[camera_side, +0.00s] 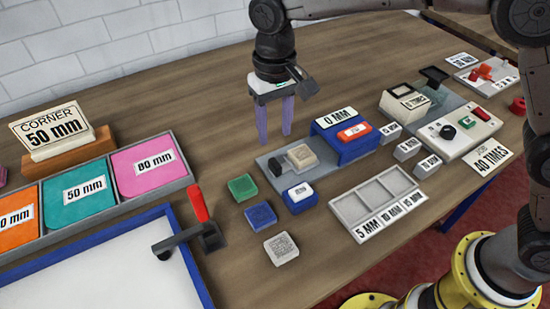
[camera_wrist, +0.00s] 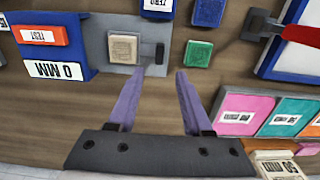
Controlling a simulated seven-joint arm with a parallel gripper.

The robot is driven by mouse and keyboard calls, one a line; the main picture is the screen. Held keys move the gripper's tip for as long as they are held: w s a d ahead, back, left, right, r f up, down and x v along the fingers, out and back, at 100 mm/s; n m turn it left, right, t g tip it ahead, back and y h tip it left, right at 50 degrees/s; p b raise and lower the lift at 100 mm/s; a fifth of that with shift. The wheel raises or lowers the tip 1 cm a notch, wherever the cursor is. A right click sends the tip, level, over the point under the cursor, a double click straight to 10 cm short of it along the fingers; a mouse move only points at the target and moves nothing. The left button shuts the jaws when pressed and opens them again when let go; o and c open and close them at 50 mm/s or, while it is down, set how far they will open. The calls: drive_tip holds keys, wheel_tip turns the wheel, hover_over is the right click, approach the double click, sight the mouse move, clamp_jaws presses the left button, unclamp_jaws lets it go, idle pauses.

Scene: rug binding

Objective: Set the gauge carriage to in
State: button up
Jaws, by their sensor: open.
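The gauge has a blue housing (camera_side: 345,140) marked "0 MM" with a red-framed label on top, which also shows in the wrist view (camera_wrist: 45,45). A grey base plate (camera_side: 268,160) extends left from it. On the plate are a tan block (camera_side: 301,156) and a black handle (camera_side: 277,166), also visible in the wrist view as block (camera_wrist: 123,47) and handle (camera_wrist: 160,52). The handle stands left of the block, apart from the housing. I cannot tell which part is the carriage. My gripper (camera_side: 275,136) is open and empty above the plate's far side; its purple fingers (camera_wrist: 160,78) point toward the handle.
Green (camera_side: 242,187), blue (camera_side: 261,214) and grey (camera_side: 281,248) blocks lie near the plate. A blue block with a white label (camera_side: 300,196) sits close in front. A red-handled lever (camera_side: 198,205) rises at left. Bare table lies behind the gauge.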

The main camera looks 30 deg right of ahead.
sight(275, 163)
wheel_tip(275, 163, down, 10)
drive_tip(key=shift+r, duration=0.25)
clamp_jaws()
idle(0.3)
drive_tip(key=shift+r, duration=0.1)
idle(1.1)
